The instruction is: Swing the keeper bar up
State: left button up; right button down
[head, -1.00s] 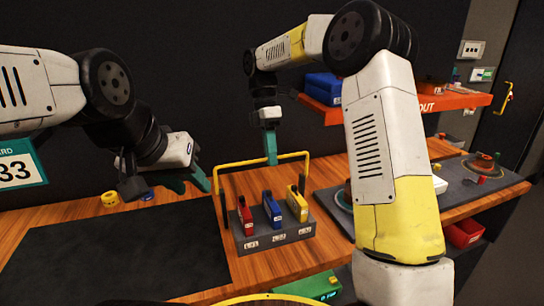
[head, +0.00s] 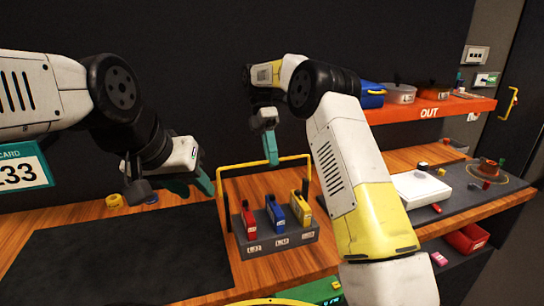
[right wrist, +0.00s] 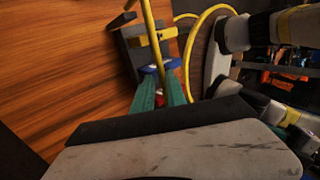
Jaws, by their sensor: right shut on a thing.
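The yellow keeper bar (head: 240,163) arches over a grey rack (head: 270,243) holding a red (head: 249,220), a blue (head: 274,212) and a yellow cartridge (head: 300,208). The bar stands raised above the cartridges. My right gripper (head: 271,158) is shut on the bar's top span, near its middle. In the right wrist view the bar (right wrist: 150,25) runs down to the green fingers (right wrist: 160,97). My left gripper (head: 205,186) hangs just left of the bar's left corner, apparently apart from it. Its fingers are side-on, so their opening is unclear.
A dark mat (head: 115,258) lies left of the rack. Yellow tape (head: 114,200) sits behind it. An orange shelf (head: 440,109) with pots stands at the back right. A white box (head: 421,188) is on the right bench. A red bin (head: 467,238) sits below.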

jog(key=shift+w+a+f, duration=0.1)
jog(key=shift+w+f, duration=0.1)
jog(key=shift+w, duration=0.1)
jog(key=c, duration=1.5)
grip_release()
jog(key=shift+w+f, duration=0.1)
jog(key=shift+w, duration=0.1)
jog(key=shift+s, duration=0.1)
